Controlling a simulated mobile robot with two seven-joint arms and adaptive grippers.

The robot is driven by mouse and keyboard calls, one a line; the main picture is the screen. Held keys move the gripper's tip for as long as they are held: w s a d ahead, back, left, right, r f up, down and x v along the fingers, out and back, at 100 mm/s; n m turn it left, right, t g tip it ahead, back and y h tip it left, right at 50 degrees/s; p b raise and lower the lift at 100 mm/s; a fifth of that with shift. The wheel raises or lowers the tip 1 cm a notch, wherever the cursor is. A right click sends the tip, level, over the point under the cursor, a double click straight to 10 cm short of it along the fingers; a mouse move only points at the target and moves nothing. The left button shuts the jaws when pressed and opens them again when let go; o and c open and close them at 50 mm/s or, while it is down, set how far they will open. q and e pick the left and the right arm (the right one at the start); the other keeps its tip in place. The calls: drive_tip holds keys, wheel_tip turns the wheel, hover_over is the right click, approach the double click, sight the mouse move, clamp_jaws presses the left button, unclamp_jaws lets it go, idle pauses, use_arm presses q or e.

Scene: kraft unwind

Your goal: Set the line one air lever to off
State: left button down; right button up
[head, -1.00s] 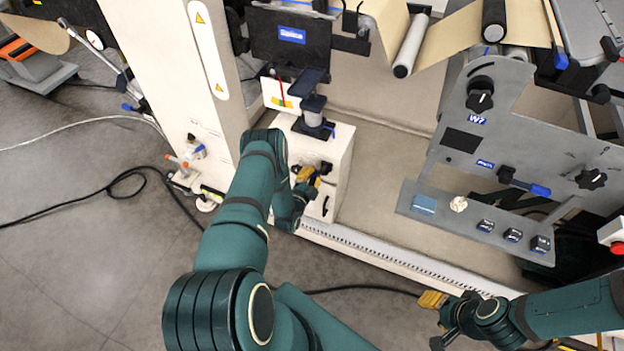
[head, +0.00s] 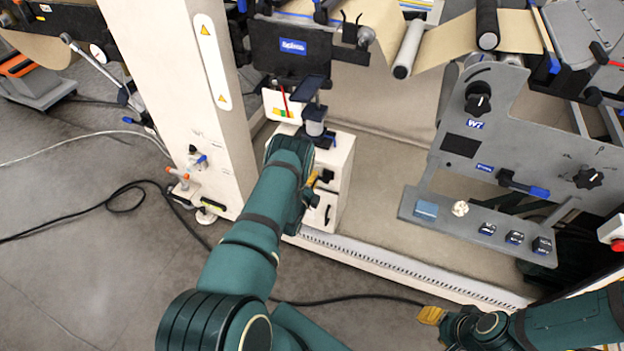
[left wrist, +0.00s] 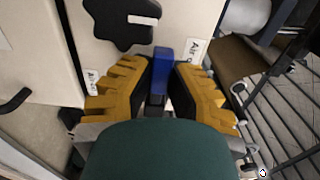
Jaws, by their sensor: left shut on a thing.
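The blue-handled lever (left wrist: 163,62) stands between the yellow fingers of my left gripper (left wrist: 160,82) in the left wrist view. The gripper is shut on it. White labels reading "Air" (left wrist: 193,50) sit on either side of the lever on the pale panel. In the head view my left gripper (head: 311,186) is at the white cabinet (head: 342,165), and my own arm hides the lever there. My right gripper (head: 430,315) is low at the right, away from the cabinet. Its yellow fingertip shows, but its opening cannot be made out.
A black knob (left wrist: 125,20) is close beside the lever. A grey control panel (head: 480,232) with buttons stands at the right, with another blue-tipped lever (head: 525,186) above it. A pale column (head: 185,100) rises left of the cabinet. A black cable (head: 130,195) lies on the floor.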

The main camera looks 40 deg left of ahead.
use_arm(q)
drive_tip(key=shift+w+r, duration=0.1)
drive_tip(key=shift+r, duration=0.1)
drive_tip(key=c, duration=0.9)
unclamp_jaws()
drive_tip(key=shift+f, duration=0.1)
drive_tip(key=v, duration=1.2)
